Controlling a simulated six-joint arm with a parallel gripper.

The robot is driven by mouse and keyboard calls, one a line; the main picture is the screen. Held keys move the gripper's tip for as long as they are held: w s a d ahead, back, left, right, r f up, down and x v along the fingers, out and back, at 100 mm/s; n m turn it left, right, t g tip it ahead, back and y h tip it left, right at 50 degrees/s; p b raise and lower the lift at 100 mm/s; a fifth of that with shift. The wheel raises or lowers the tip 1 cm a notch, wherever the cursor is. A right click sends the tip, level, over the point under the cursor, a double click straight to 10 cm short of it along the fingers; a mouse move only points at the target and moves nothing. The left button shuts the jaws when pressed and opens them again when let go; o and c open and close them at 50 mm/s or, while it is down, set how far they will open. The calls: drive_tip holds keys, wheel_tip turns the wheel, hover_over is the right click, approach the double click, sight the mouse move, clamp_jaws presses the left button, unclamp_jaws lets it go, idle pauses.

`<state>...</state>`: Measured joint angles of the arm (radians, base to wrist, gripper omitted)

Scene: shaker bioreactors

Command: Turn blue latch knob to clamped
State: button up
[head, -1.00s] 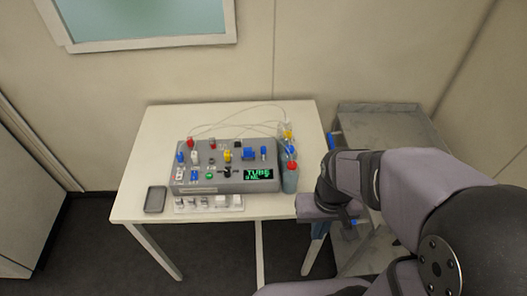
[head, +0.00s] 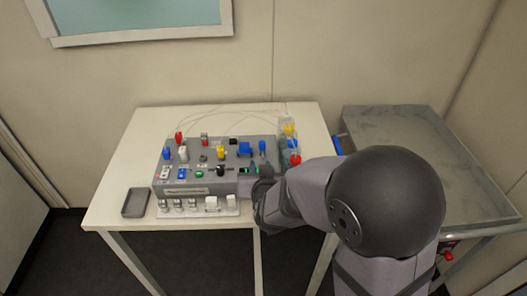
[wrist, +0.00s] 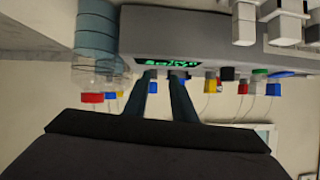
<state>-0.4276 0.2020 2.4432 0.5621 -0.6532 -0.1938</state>
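The grey control box (head: 228,188) stands on the table and carries several coloured knobs. An upright blue knob (head: 262,147) stands near its right back, beside a blue block (head: 245,149); another blue knob (head: 167,153) is at the left. I cannot tell which is the latch knob. My gripper (head: 250,178) is over the box's front right, mostly hidden by my arm. In the inverted wrist view, my gripper (wrist: 160,77) has its two teal fingers apart, pointing at the box near the green display (wrist: 167,63). No held object shows between them.
A bottle with a red cap (wrist: 92,98) stands close beside the box's display end. White blocks (head: 211,204) line the box's front. A grey tray (head: 135,203) lies at the table's left. A grey cart (head: 400,125) stands to the right. Thin tubes run behind the box.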

sight(262, 149)
drive_tip(key=shift+w+a+f+t+b, duration=0.25)
drive_tip(key=shift+w+f+t+b, duration=0.25)
drive_tip(key=shift+f+t+b, duration=0.25)
drive_tip(key=t+h+b, duration=0.1)
drive_tip(key=t+b, duration=0.1)
drive_tip(key=shift+w+a+r+m+h+b, duration=0.1)
drive_tip(key=shift+w+r+m+h+b, duration=0.05)
drive_tip(key=shift+w+m+h+b, duration=0.2)
drive_tip(key=shift+s+r+m+t+h+b, duration=0.2)
drive_tip(key=shift+r+m+t+h+b, duration=0.2)
drive_tip(key=shift+t+h+b, duration=0.45)
drive_tip(key=shift+r, duration=0.25)
drive_tip(key=shift+d, duration=0.2)
drive_tip(key=w, duration=0.4)
drive_tip(key=w+d+p, duration=0.1)
drive_tip(key=w, duration=0.6)
drive_tip(key=shift+w+d, duration=0.4)
drive_tip(key=shift+c, duration=0.3)
clamp_jaws()
